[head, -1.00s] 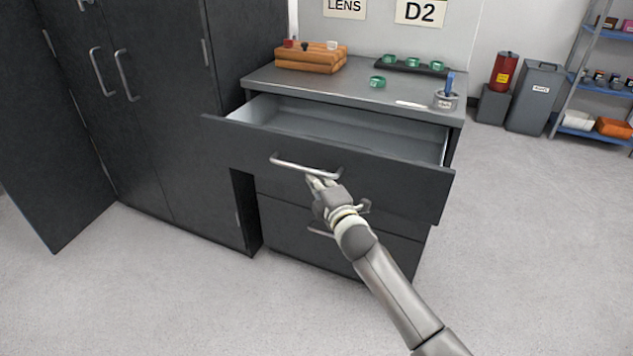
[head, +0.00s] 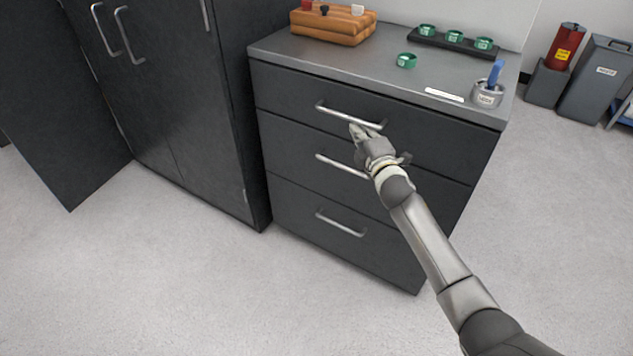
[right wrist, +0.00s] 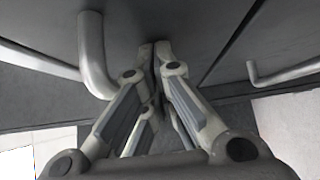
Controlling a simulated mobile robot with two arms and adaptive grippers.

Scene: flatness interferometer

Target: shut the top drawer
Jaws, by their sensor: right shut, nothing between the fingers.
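The top drawer (head: 300,95) of the dark grey cabinet sits flush with the cabinet's front, with no gap showing under the worktop. Its silver bar handle (head: 335,112) runs across the front. My right gripper (head: 356,128) is shut and empty, with its fingertips at the drawer front just below the right part of that handle. In the right wrist view the closed fingertips (right wrist: 161,50) meet the dark front panel, beside a bar handle (right wrist: 93,60). Whether they press or only touch cannot be told. My left gripper is not in view.
Two more drawers with handles lie below, the lowest handle (head: 340,223) clear of my arm. The worktop (head: 300,52) holds an orange box (head: 332,28), a black tray (head: 440,42) with green rings, a loose green ring (head: 406,61) and a grey cup (head: 487,96). A tall dark cabinet (head: 170,110) stands left.

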